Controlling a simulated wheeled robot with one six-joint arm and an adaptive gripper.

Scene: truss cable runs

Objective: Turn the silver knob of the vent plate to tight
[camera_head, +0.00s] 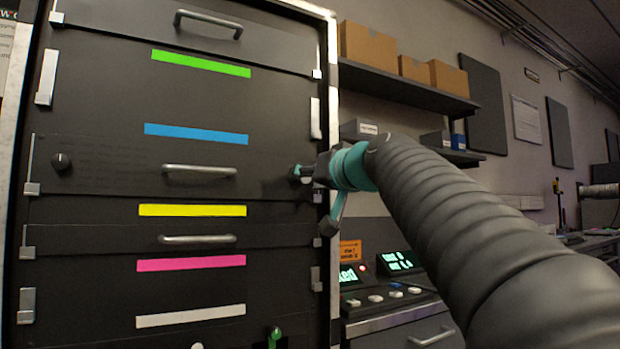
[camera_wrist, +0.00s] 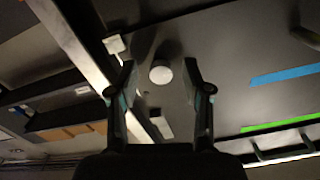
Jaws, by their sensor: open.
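The vent plate (camera_head: 110,178) is a dark panel in the rack, with fine vent slots and a grey handle. A pale, round silver knob (camera_wrist: 161,74) shows in the wrist view on the dark panel face. My gripper (camera_wrist: 158,78) is open, its two dark fingers on either side of the knob in the picture, with a gap on each side. In the head view, my gripper (camera_head: 298,173) is at the panel's right end, beside the rack's right edge. It hides the silver knob there. I cannot tell how deep the fingertips reach around the knob.
A black knob (camera_head: 62,162) sits at the plate's left end. A blue strip (camera_head: 196,134) is above the plate and a yellow strip (camera_head: 193,210) below. Silver latches (camera_head: 316,118) line the rack's edge. A lit control console (camera_head: 390,290) stands lower right; a shelf (camera_head: 405,85) holds boxes.

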